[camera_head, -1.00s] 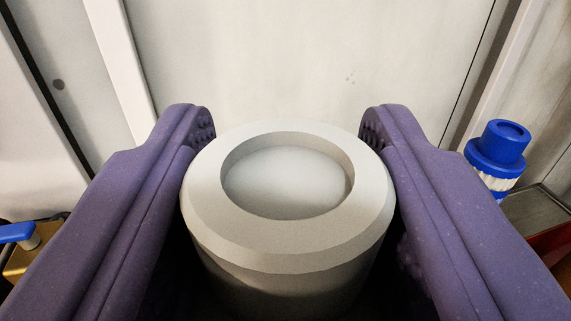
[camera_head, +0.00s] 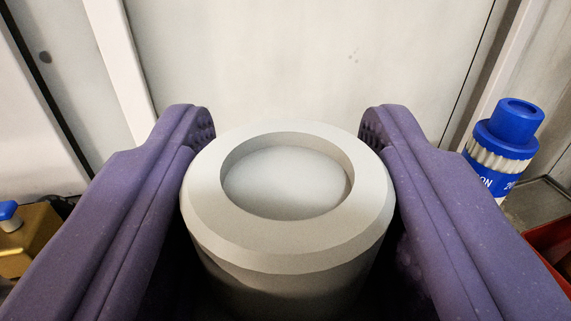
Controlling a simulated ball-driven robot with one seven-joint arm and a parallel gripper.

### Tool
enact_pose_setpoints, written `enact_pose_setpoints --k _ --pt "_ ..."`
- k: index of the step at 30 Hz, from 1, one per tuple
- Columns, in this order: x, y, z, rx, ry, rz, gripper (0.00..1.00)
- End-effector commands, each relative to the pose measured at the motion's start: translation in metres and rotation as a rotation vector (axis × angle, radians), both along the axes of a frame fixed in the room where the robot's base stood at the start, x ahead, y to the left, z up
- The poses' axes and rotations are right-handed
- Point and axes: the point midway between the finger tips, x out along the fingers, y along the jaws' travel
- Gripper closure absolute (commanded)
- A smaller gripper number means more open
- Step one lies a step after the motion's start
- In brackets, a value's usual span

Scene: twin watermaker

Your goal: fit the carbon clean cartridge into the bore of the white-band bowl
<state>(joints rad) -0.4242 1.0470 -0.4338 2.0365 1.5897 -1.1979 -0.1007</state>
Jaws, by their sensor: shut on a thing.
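My gripper (camera_head: 287,135) has two purple fingers, one on each side of a white-grey round cartridge (camera_head: 285,235), and is shut on it. The cartridge's near end faces the camera and shows a wide chamfered rim around a shallow round recess. Its far end is hidden below and behind this end. No bowl with a white band or open bore can be made out in this view. Whether the held cartridge is the carbon clean one cannot be read, as no label shows.
A blue-capped bottle-like thing (camera_head: 503,145) with a white ribbed collar and blue lettered label stands at the right. A red edge (camera_head: 552,250) shows at the lower right. A brass block (camera_head: 25,240) with a blue knob (camera_head: 9,214) is at the lower left. Pale wall panels (camera_head: 300,60) fill the back.

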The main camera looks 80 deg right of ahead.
Motion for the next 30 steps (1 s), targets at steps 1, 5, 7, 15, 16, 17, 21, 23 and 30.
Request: enact_pose_setpoints --k 1,5,7,15,16,17,21,23,30 --pt "0.000 0.000 -0.002 -0.001 0.000 0.000 0.74" --pt "0.000 0.000 -0.005 -0.001 0.000 0.000 0.74" --pt "0.000 0.000 -0.007 -0.001 0.000 0.000 0.74" --pt "0.000 0.000 -0.014 -0.001 0.000 0.000 0.74" --pt "0.000 0.000 -0.014 -0.001 0.000 0.000 0.74" --pt "0.000 0.000 -0.015 -0.001 0.000 0.000 0.74" --pt "0.000 0.000 -0.019 -0.001 0.000 0.000 0.74" --pt "0.000 0.000 -0.020 -0.001 0.000 0.000 0.74" --pt "0.000 0.000 -0.026 -0.001 0.000 0.000 0.74"
